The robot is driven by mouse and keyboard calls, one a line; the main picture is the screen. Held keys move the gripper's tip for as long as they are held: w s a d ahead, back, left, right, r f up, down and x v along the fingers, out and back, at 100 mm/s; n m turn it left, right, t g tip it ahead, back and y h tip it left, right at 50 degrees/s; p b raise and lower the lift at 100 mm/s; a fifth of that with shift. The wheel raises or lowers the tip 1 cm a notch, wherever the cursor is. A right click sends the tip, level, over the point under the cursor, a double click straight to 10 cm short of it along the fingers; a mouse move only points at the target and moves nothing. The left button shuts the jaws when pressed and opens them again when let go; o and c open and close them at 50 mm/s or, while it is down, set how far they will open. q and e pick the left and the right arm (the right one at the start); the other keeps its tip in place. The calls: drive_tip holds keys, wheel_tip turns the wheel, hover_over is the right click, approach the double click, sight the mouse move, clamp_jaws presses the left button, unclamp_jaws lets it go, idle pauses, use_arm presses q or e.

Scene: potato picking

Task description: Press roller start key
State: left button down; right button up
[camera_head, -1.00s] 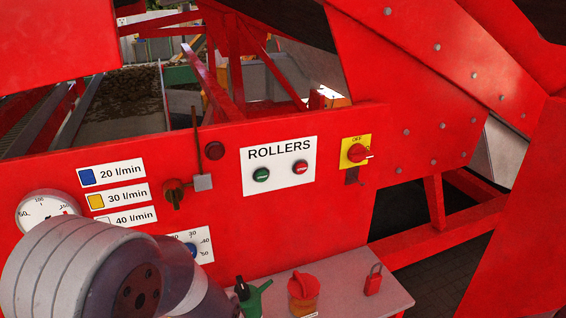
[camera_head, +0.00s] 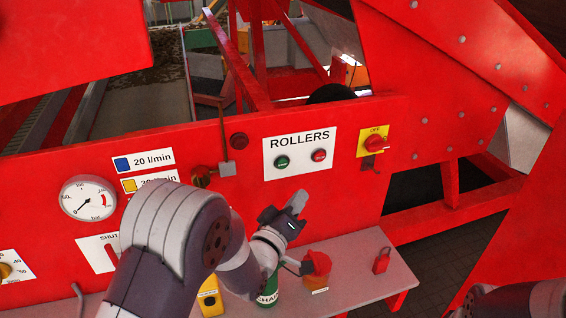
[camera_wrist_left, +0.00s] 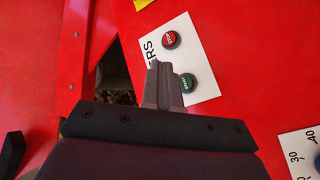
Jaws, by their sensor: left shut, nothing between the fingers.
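The white ROLLERS panel (camera_head: 300,140) on the red machine front carries a green button (camera_head: 282,162) at left and a red button (camera_head: 319,155) at right. My left gripper (camera_head: 298,202) is shut and empty, below the panel in the head view and apart from the buttons there. In the left wrist view its closed fingers (camera_wrist_left: 161,84) point toward the panel (camera_wrist_left: 183,66). The green start button (camera_wrist_left: 187,83) lies just right of the fingertips, and the red stop button (camera_wrist_left: 169,39) lies farther up. My right gripper is not in view.
A grey shelf (camera_head: 352,268) below the panel holds a green bottle (camera_head: 268,290), a red-capped container (camera_head: 317,268) and a red padlock (camera_head: 382,260). A red rotary switch (camera_head: 375,143) on a yellow plate is right of the panel. A gauge (camera_head: 88,198) is at left.

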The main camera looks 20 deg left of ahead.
sight(282, 164)
use_arm(q)
drive_tip(key=w+a, duration=0.5)
drive_tip(key=w, duration=0.2)
drive_tip(key=shift+w, duration=0.15)
idle(0.4)
drive_tip(key=shift+f+b, duration=0.1)
drive_tip(key=shift+b, duration=0.2)
idle(1.6)
drive_tip(key=shift+w+a, duration=0.25)
drive_tip(key=shift+w, duration=0.1)
